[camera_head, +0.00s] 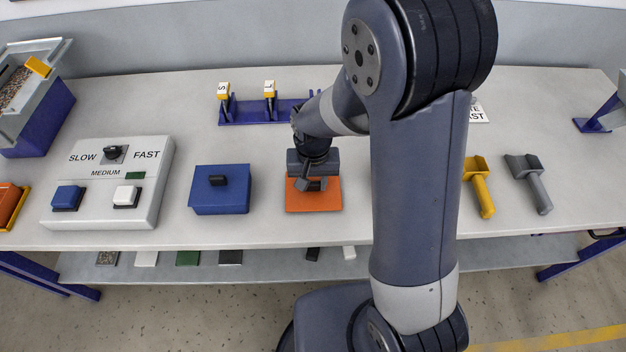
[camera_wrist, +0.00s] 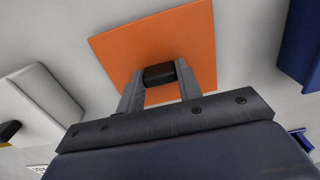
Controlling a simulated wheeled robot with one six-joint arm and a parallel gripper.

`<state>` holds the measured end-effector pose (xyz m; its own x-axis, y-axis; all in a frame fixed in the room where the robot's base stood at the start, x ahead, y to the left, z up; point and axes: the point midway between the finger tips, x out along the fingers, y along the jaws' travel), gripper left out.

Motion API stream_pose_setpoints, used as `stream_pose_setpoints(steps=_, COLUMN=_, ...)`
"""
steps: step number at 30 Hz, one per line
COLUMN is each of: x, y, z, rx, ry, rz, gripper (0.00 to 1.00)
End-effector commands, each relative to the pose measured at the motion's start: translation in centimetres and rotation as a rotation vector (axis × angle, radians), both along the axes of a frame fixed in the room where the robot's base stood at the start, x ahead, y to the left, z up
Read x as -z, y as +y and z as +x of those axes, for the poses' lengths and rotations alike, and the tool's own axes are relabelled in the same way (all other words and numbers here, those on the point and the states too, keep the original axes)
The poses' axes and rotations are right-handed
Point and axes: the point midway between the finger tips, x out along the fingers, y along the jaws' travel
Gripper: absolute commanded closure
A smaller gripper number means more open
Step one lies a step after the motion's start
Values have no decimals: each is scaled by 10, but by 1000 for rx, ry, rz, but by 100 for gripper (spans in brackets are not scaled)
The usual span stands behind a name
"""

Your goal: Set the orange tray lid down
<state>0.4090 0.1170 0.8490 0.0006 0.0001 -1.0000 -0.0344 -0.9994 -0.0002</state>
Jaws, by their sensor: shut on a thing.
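The orange tray lid (camera_head: 313,201) is a flat square plate at the middle of the table, right of the blue lidded box. It also shows in the wrist view (camera_wrist: 150,42), with a black knob (camera_wrist: 159,75) on it. My gripper (camera_head: 314,184) is over the lid, and its two fingers (camera_wrist: 160,86) are shut on the knob. The lid looks flat and close to the table top; I cannot tell whether it touches it. My gripper hides part of the lid in the head view.
A blue box (camera_head: 219,203) with a black knob stands to the left, and a control panel (camera_head: 108,183) farther left. A blue rack (camera_head: 262,112) with tagged tools stands behind. A yellow scoop (camera_head: 480,188) and a grey scoop (camera_head: 530,184) lie to the right.

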Motion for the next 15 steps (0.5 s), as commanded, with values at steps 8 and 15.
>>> stream_pose_setpoints(steps=8, x=3, y=0, z=0, rx=0, ry=0, rz=0, gripper=59)
stream_pose_setpoints(steps=15, x=3, y=0, z=0, rx=0, ry=0, rz=0, gripper=44)
